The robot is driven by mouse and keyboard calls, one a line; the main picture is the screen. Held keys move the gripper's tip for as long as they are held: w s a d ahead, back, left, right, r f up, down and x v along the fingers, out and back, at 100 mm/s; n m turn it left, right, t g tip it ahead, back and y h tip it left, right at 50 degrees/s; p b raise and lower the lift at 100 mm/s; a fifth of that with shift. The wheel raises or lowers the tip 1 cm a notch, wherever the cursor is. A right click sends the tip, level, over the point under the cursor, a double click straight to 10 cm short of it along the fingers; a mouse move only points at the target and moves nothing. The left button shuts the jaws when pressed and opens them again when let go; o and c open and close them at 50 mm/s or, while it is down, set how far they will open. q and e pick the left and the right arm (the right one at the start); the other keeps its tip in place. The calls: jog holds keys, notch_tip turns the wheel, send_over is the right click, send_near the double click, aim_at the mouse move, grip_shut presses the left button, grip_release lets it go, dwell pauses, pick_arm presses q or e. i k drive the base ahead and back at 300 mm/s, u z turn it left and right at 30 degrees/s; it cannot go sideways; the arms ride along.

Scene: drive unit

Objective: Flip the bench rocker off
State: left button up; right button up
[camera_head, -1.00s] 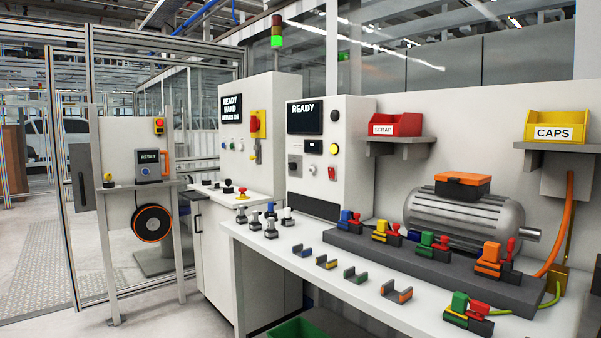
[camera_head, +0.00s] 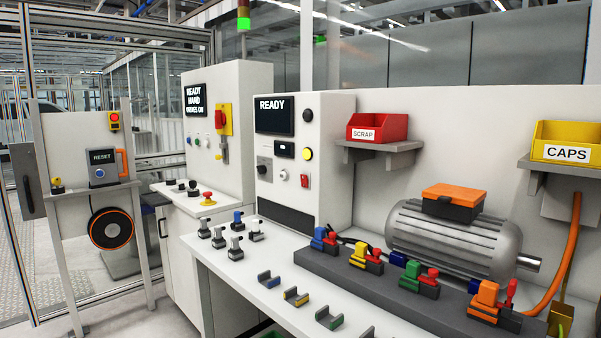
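A small red rocker switch (camera_head: 304,181) sits low on the right of the front of the light grey bench cabinet (camera_head: 330,160), whose screen reads READY. Whether it is pressed on or off is too small to tell. Beside it on the same face are a white round knob (camera_head: 283,175), a dark rotary switch (camera_head: 264,170), a yellow round button (camera_head: 307,154), a black round button (camera_head: 307,115) and a small display (camera_head: 284,150). Neither of my grippers is in view.
The white bench (camera_head: 215,262) carries several small connectors, clips and a dark rail (camera_head: 400,284) with coloured clamps. A motor (camera_head: 455,235) stands behind it. Red SCRAP (camera_head: 376,127) and yellow CAPS (camera_head: 566,145) bins sit on shelves. A second cabinet (camera_head: 245,130) stands left.

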aim_at(304, 182)
jog(key=u, duration=1.6)
jog(key=i, duration=2.6)
jog(key=z, duration=3.55)
